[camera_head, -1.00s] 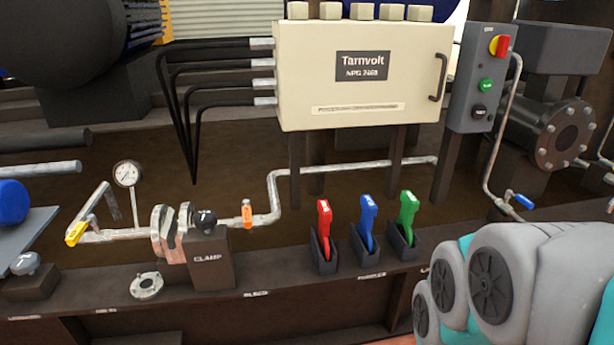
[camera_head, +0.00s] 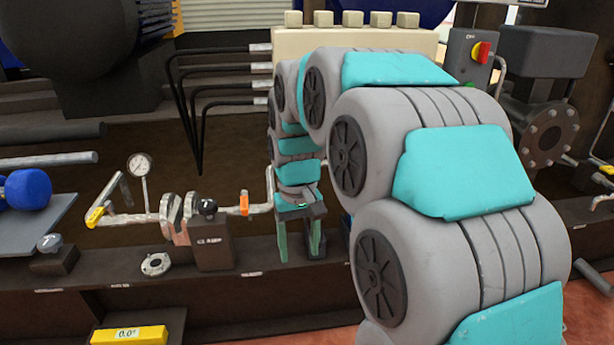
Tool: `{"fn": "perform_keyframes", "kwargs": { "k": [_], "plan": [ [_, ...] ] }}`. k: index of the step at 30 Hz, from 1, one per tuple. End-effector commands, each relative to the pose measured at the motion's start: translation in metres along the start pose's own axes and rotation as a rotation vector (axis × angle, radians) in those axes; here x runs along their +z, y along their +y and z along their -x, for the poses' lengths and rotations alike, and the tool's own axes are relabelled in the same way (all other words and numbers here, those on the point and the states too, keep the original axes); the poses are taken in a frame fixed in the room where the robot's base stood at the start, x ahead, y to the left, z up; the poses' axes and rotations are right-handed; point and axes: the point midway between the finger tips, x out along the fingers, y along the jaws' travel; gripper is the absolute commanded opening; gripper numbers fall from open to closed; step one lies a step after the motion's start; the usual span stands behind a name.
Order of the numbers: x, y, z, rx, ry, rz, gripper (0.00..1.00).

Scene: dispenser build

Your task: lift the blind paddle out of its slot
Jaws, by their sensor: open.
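My gripper (camera_head: 299,248) is open, with its two green fingers pointing down just right of the clamp block. No paddle can be made out between the fingers. The red, blue and green paddles, seen upright in dark slots a second ago, are now hidden behind my arm and gripper. I cannot tell which of them is the blind paddle. A dark shape beside the right finger may be part of a slot, but this is not clear.
The clamp block (camera_head: 212,243) and pipe flanges (camera_head: 180,218) stand close left of my gripper. A metal ring (camera_head: 156,264) lies on the ledge further left. A pressure gauge (camera_head: 139,165) and an orange-handled valve (camera_head: 244,203) are on the pipe.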

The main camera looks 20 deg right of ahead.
Motion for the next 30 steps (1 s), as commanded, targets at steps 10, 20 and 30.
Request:
{"fn": "perform_keyframes", "kwargs": {
  "k": [10,20,30],
  "plan": [
    [-0.129,0.058,0.026,-0.001,0.049,-0.104,0.65],
    [-0.180,0.095,0.024,0.004,0.070,-0.161,0.65],
    [-0.185,0.098,0.007,0.005,0.072,-0.165,0.65]
  ]
}}
